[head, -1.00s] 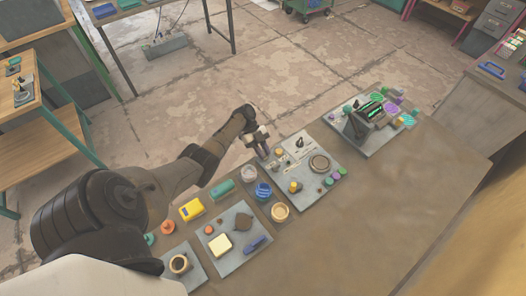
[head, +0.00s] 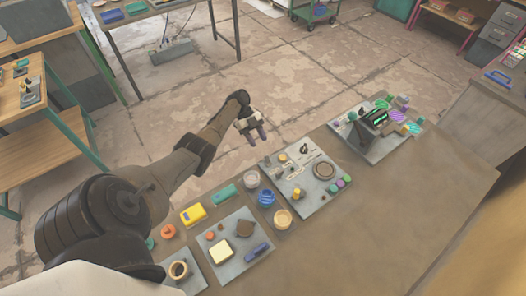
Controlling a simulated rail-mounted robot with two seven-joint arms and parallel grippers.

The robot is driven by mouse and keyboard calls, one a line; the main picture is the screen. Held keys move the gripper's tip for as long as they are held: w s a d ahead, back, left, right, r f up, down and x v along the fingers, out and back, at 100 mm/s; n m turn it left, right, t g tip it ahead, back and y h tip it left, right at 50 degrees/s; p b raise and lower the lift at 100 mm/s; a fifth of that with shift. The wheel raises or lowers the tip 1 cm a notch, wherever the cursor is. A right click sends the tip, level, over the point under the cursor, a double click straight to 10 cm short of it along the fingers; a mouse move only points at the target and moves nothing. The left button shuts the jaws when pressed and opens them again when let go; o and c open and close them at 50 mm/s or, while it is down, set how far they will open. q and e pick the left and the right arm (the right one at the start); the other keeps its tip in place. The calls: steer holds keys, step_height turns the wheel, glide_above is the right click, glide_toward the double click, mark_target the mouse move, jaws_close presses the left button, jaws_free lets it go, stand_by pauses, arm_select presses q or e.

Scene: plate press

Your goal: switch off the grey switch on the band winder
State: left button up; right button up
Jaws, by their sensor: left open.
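My left gripper (head: 257,137) is open and empty, its two dark fingers apart and pointing down. In the picture it is just past the far left edge of a grey middle panel (head: 318,208), apart from the parts on it. This panel carries a small dark lever-like part (head: 304,148), pale label strips, a yellow-topped knob (head: 295,186) and a round brown disc (head: 324,170). I cannot tell which panel is the band winder, and a grey switch is too small to make out. My right gripper is not in view.
A far panel (head: 345,127) holds a dark unit with a green display. A near panel (head: 210,232) carries a cream block and a blue handle. The bench's right part (head: 400,210) is clear.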

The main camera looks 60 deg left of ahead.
arm_select(q)
steer(key=shift+b+v, duration=0.6)
steer(key=shift+v, duration=2.25)
